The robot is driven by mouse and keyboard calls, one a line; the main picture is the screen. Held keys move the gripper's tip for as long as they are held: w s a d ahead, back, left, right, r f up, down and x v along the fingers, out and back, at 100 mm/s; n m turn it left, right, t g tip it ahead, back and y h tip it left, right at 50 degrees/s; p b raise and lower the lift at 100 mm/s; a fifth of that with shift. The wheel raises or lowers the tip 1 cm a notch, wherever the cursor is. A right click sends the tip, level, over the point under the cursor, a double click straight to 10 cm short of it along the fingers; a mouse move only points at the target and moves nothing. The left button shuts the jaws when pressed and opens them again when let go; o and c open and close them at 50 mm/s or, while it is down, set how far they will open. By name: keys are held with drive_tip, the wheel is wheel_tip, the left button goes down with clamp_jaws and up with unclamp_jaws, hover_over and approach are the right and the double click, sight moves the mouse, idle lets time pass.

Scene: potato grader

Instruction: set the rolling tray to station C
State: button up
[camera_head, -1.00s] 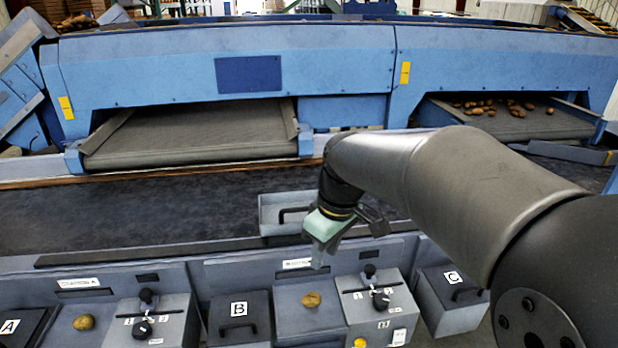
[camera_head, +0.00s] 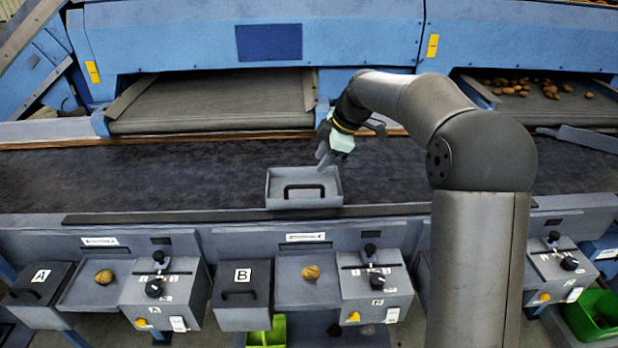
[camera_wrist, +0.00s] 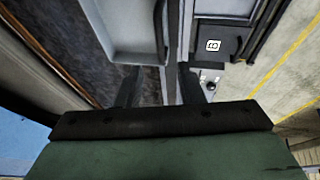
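The rolling tray (camera_head: 333,189) is a shallow grey box with a black handle on its front wall. It stands on the dark belt above station B's potato pan. The tray also shows at the top of the wrist view (camera_wrist: 128,50). My gripper (camera_head: 322,158) is over the tray's back right part in the head view, apart from the handle. In the wrist view my gripper (camera_wrist: 160,88) has its two fingers spread with nothing between them. Station C's lid is hidden behind my arm; the control box (camera_head: 545,278) at the right shows beside it.
Station A's lidded box (camera_head: 38,284) and station B's lidded box (camera_head: 241,283) stand along the front, with potato pans and control boxes (camera_head: 376,287) between. A green bin (camera_head: 595,318) is at the lower right. The dark belt (camera_head: 130,180) left of the tray is clear.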

sight(309, 187)
drive_tip(key=p+x, duration=0.2)
drive_tip(key=x, duration=0.7)
drive_tip(key=shift+a+f, duration=0.15)
drive_tip(key=shift+f, duration=0.05)
clamp_jaws()
